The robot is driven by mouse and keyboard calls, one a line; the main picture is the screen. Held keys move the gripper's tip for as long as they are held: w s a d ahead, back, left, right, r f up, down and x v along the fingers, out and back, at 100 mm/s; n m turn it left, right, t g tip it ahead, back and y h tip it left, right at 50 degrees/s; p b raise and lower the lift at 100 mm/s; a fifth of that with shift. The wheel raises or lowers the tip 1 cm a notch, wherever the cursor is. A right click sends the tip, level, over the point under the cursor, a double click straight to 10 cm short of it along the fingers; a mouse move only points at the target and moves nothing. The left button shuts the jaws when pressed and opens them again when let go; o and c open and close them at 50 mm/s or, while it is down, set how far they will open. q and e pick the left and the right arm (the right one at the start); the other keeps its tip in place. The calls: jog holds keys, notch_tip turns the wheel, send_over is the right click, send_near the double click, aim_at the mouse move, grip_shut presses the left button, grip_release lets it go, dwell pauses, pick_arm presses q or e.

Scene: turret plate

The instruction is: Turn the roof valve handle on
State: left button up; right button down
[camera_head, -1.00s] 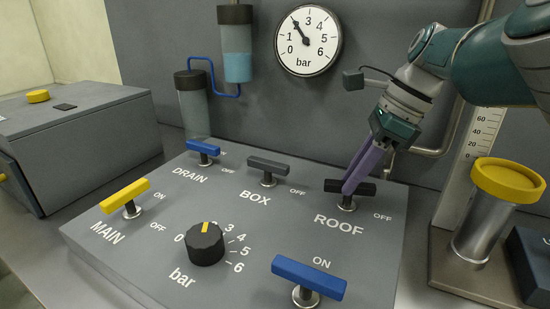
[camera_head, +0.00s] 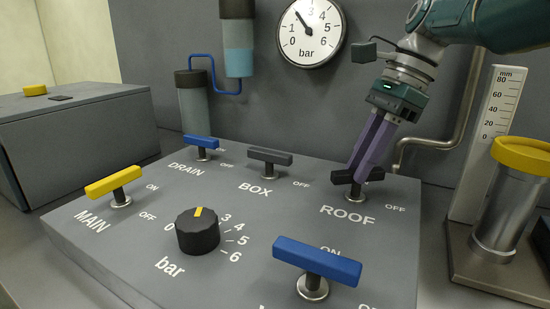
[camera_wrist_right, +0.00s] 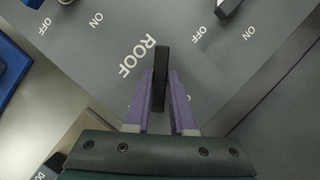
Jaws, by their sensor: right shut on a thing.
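The black ROOF valve handle (camera_head: 377,174) is a short bar on a round metal stem at the right of the sloped grey panel (camera_head: 255,215). It lies roughly left to right in the head view, between the word ROOF and the back edge, with OFF to its right. My right gripper (camera_head: 358,180) reaches down from above with its purple fingers shut on the bar. The right wrist view shows the handle (camera_wrist_right: 161,65) between the two purple fingers (camera_wrist_right: 161,85). My left gripper is not in view.
Nearby handles are the dark BOX handle (camera_head: 270,156), blue DRAIN handle (camera_head: 200,142), yellow MAIN handle (camera_head: 115,180) and a front blue handle (camera_head: 316,262). A black bar knob (camera_head: 197,232) stands among them. A yellow-capped cylinder (camera_head: 497,220) and a pipe (camera_head: 440,143) stand right.

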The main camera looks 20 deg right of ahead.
jog(key=c, duration=0.8)
grip_release()
jog(key=shift+o, duration=0.2)
jog(key=p+v, duration=0.1)
jog(key=v, duration=0.7)
jog(key=shift+r, duration=0.4)
jog(key=shift+s+d+r+p, duration=0.1)
jog(key=shift+d+r+p, duration=0.2)
jog(key=shift+r+p, duration=0.25)
